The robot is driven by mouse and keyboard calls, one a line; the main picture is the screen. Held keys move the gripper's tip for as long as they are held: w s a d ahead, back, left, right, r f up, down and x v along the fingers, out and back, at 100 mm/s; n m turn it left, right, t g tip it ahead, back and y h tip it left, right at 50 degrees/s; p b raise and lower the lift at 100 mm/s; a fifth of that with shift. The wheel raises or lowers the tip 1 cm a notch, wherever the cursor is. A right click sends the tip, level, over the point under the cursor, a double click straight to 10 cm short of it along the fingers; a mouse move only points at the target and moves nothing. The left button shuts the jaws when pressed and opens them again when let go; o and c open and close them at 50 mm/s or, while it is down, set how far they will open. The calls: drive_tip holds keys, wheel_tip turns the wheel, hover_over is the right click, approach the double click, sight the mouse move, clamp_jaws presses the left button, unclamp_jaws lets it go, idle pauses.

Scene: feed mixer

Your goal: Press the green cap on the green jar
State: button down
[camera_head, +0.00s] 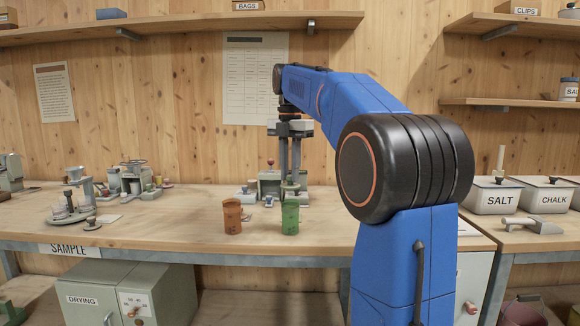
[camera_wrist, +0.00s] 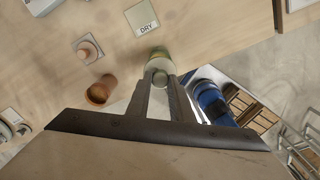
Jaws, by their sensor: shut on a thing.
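The green jar (camera_head: 290,219) stands upright near the front edge of the bench in the head view. My gripper (camera_head: 290,180) points straight down above it, with both fingers close together. In the wrist view my gripper (camera_wrist: 160,86) is shut on a small pale green round piece, the green cap (camera_wrist: 160,77). The green jar (camera_wrist: 158,55) shows just beyond the cap, partly hidden by it and the fingers. The cap is over or close to the jar's mouth; I cannot tell whether they touch.
An orange-brown jar (camera_head: 232,216) stands left of the green jar; it appears open in the wrist view (camera_wrist: 100,92). A red-knobbed grey device (camera_head: 270,182) stands behind. A balance-like stand (camera_head: 72,200) is at left. A DRY card (camera_wrist: 142,17) lies on the bench.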

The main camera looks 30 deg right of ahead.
sight(290, 185)
drive_tip(key=shift+f, duration=2)
drive_tip(key=shift+f, duration=0.2)
idle(0.6)
drive_tip(key=c, duration=1)
unclamp_jaws()
drive_tip(key=shift+r, duration=3.5)
